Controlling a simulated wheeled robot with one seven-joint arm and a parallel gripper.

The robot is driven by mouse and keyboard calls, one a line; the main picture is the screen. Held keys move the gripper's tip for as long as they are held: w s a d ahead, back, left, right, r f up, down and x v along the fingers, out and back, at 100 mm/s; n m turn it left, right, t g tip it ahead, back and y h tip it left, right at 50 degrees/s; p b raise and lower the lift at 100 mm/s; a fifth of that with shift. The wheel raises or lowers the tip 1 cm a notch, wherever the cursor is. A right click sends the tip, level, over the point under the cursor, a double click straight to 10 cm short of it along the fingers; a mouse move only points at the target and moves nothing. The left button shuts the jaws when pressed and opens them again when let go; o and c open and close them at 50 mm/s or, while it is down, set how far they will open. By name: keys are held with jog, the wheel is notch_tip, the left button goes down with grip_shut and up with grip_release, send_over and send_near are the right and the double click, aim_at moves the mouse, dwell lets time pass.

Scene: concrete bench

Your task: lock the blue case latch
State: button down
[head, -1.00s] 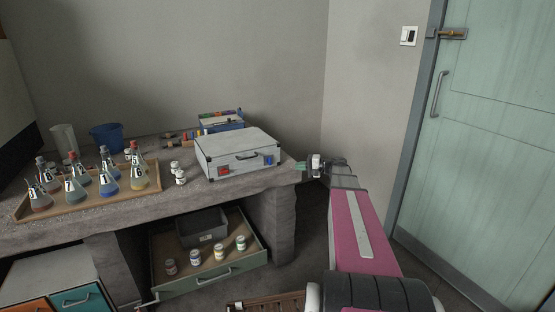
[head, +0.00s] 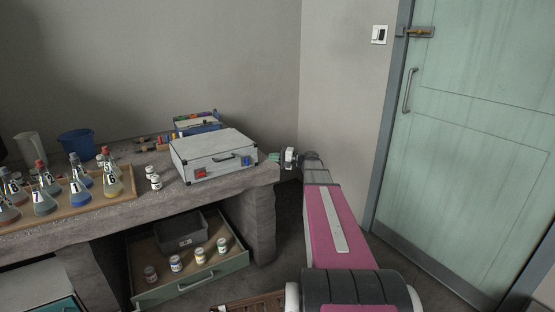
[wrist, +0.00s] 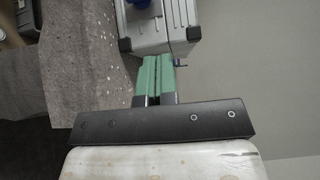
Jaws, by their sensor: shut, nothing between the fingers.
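The grey-white case (head: 213,150) lies closed on the bench, its handle side facing me. Its blue latch (head: 246,161) is on the right of the front face, its red latch (head: 200,172) on the left. I cannot tell whether the blue latch is up or down. My gripper (head: 274,157), with green fingers, is just right of the case, near the blue latch. In the wrist view the green fingers (wrist: 158,75) are together and empty. They point at the case's corner area (wrist: 158,28), and the blue latch (wrist: 140,4) is cut off at the top edge.
The concrete bench (head: 110,221) also holds a tray (head: 100,205) of flasks, small jars (head: 154,182), a blue bucket (head: 76,143) and a blue box (head: 197,127) behind the case. An open drawer (head: 190,287) juts out below. A green door (head: 470,150) is at right.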

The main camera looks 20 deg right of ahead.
aim_at(247, 162)
jog(key=x, duration=0.5)
jog(key=shift+w, duration=0.1)
jog(key=shift+s+a, duration=0.3)
jog(key=shift+a, duration=0.7)
jog(key=shift+s+a, duration=0.3)
jog(key=shift+a, duration=0.75)
jog(key=shift+a+r+n+h, duration=0.2)
jog(key=shift+r+n+h, duration=0.15)
jog(key=shift+n+h, duration=0.35)
jog(key=shift+s+a+r+n+g+h, duration=0.15)
jog(key=shift+a+r+n+g+h, duration=0.1)
jog(key=shift+n+g+h, duration=0.25)
jog(key=n+h, duration=0.1)
jog(key=a+n+h, duration=0.1)
jog(key=h, duration=0.1)
jog(key=shift+s+r, duration=0.15)
jog(key=shift+r, duration=0.05)
jog(key=h, duration=0.1)
jog(key=a+n+h, duration=0.1)
jog(key=n+h, duration=0.1)
jog(key=h, duration=0.1)
jog(key=shift+s+a+r, duration=0.1)
jog(key=shift+s+a, duration=0.2)
jog(key=shift+a, duration=0.05)
jog(key=n+h, duration=0.1)
jog(key=a+t+h, duration=0.1)
jog(key=shift+s+n+h, duration=0.1)
jog(key=shift+n+h, duration=0.2)
jog(key=shift+n, duration=0.1)
jog(key=shift+d, duration=0.15)
